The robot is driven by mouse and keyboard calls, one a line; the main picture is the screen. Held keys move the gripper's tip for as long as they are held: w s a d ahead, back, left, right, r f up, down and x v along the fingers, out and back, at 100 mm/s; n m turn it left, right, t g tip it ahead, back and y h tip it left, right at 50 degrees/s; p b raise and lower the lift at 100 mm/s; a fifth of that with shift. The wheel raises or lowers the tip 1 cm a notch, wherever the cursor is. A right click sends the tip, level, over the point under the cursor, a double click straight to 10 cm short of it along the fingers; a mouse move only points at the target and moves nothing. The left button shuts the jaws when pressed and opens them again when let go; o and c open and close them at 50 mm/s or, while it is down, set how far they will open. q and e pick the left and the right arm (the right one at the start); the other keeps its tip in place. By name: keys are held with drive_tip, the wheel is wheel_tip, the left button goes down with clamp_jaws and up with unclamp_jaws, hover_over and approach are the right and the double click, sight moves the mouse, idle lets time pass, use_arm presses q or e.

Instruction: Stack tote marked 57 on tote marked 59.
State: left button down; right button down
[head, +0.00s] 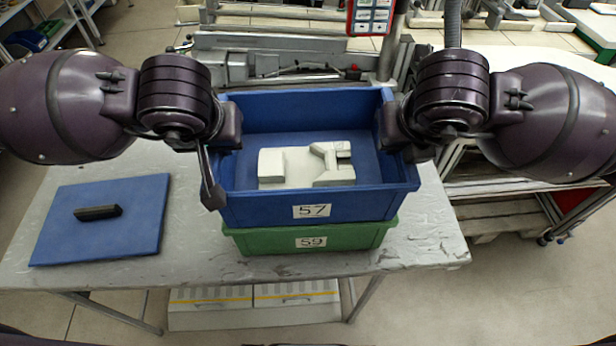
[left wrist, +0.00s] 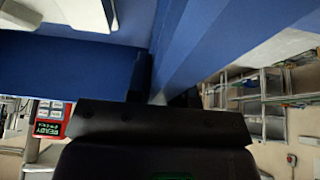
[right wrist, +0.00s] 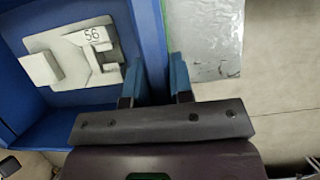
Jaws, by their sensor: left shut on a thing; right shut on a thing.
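The blue tote marked 57 (head: 262,209) is directly above the green tote marked 59 (head: 350,238) in the head view, roughly lined up with it. Only the green tote's front shows; whether the two touch I cannot tell. My left gripper (head: 212,170) is shut on the blue tote's left wall. My right gripper (right wrist: 153,88) is shut on its right wall, one finger on each side.
The grey table (head: 200,262) carries a blue mat (head: 130,225) with a black bar (head: 98,212) at the left. The table's right front is clear.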

use_arm(q)
drive_tip(key=shift+w+f, duration=0.1)
drive_tip(key=shift+f, duration=0.35)
use_arm(e)
drive_tip(key=shift+f, duration=0.45)
use_arm(q)
drive_tip(key=c, duration=1.4)
unclamp_jaws()
drive_tip(key=shift+f, duration=0.1)
use_arm(e)
drive_tip(key=c, duration=1.4)
unclamp_jaws()
drive_tip(key=shift+d+f, duration=0.1)
use_arm(q)
drive_tip(key=o, duration=0.4)
use_arm(e)
drive_tip(key=o, duration=0.4)
use_arm(q)
drive_tip(key=v, duration=0.7)
drive_tip(key=shift+r, duration=0.3)
use_arm(e)
drive_tip(key=v, duration=0.7)
drive_tip(key=shift+r, duration=0.35)
drive_tip(key=shift+s, duration=0.1)
